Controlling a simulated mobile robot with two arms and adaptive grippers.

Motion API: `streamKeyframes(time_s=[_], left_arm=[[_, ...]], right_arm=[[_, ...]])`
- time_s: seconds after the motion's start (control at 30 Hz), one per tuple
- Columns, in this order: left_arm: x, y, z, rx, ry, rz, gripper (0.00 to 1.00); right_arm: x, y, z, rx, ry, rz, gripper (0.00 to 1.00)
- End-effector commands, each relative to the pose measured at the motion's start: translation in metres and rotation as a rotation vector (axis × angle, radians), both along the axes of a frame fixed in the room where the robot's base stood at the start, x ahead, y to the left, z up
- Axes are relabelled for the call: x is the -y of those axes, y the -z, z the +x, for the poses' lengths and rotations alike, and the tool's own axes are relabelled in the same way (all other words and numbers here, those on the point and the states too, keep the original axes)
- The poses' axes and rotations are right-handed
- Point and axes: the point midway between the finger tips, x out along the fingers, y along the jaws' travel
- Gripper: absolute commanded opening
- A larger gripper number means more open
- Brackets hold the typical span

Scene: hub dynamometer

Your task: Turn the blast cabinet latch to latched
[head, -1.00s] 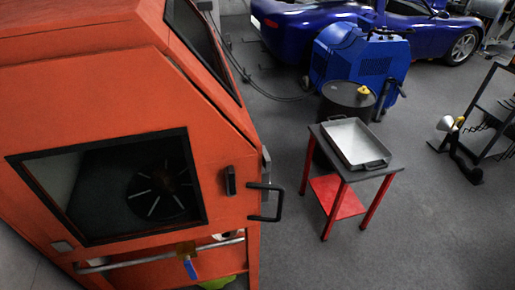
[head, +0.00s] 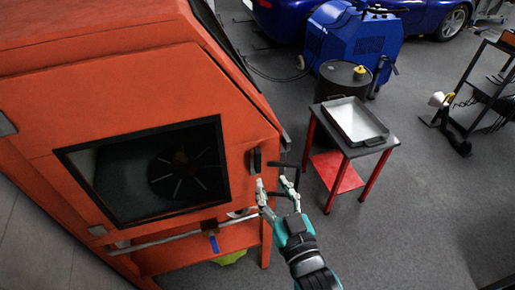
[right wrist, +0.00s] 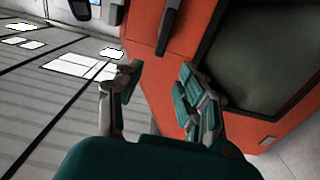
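The orange blast cabinet (head: 120,130) fills the left of the head view, with a dark window in its front. A short upright black piece (head: 256,160) sits on its front right of the window. A black bar handle (head: 286,166) sticks out at its right edge, partly behind my fingers. I cannot tell for sure which one is the latch. My right gripper (head: 279,185) is open and empty just below and in front of both. In the right wrist view, its spread fingers (right wrist: 159,72) point at the orange face, below a black upright lever (right wrist: 168,28). My left gripper is out of view.
A red-legged table (head: 370,150) with a metal tray (head: 355,121) stands right of the cabinet. Behind it are a black drum (head: 343,85) and a blue machine (head: 350,45). A pipe with a blue-handled valve (head: 214,243) runs below the window.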

Motion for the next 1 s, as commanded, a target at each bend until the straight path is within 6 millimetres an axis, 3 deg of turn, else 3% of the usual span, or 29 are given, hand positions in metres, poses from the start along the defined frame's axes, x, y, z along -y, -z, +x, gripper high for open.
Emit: streamKeyframes(time_s=[0.3, 0.5, 0.97, 1.0], left_arm=[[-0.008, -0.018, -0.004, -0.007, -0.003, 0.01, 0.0], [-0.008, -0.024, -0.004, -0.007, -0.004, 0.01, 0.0], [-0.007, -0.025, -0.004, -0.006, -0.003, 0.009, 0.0], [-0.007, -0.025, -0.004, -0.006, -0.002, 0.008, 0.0]], right_arm=[[-0.022, -0.003, 0.067, 0.0, 0.0, 0.001, 0.38], [-0.031, -0.001, 0.095, 0.0, 0.0, 0.001, 0.38], [-0.034, 0.001, 0.106, -0.002, 0.0, 0.002, 0.38], [-0.034, 0.001, 0.106, -0.002, 0.0, 0.002, 0.33]])
